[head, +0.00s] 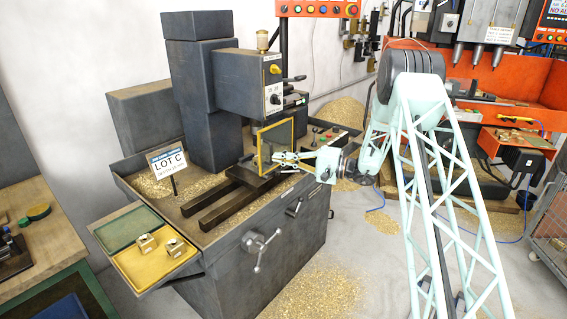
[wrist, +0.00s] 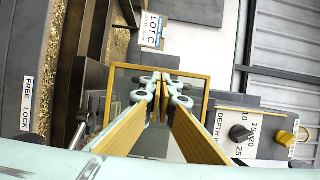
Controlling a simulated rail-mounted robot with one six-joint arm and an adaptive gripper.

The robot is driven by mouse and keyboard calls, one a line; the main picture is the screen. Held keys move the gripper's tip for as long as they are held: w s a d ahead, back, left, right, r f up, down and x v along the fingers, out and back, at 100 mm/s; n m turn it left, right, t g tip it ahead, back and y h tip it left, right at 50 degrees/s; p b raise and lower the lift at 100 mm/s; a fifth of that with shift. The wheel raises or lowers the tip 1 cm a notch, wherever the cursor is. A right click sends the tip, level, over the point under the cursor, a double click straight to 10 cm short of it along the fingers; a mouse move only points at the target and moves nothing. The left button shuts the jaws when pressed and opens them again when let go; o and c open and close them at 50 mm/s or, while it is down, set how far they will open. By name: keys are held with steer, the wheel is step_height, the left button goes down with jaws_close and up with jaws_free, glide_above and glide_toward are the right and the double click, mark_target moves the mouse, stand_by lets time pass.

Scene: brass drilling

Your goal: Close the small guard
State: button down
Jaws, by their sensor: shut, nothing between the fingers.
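The small guard (head: 264,146) is a clear panel in a yellow frame on the dark drilling machine, standing upright in front of the work area under the drill head. In the wrist view the guard (wrist: 204,77) fills the middle, its yellow frame running behind my fingers. My gripper (head: 277,157) is shut and empty, with its fingertips at the guard's front in the head view. In the wrist view my gripper (wrist: 161,76) points straight at the panel. Whether the fingertips touch it I cannot tell.
The drill head (head: 252,84) with knobs and a lever is above the guard. A LOT C sign (head: 167,160) stands on the chip-covered bed. A tray (head: 126,265) with two brass parts is at the front left. A crank handle (head: 259,248) sticks out of the machine's front.

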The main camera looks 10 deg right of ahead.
steer(key=shift+w+a, duration=0.1)
steer(key=shift+a, duration=0.2)
steer(key=shift+d, duration=0.1)
stand_by(0.3)
steer(key=s+a+b+v, duration=0.1)
steer(key=s+v, duration=0.1)
steer(key=v, duration=1.1)
steer(key=shift+d, duration=0.25)
steer(key=shift+s, duration=0.1)
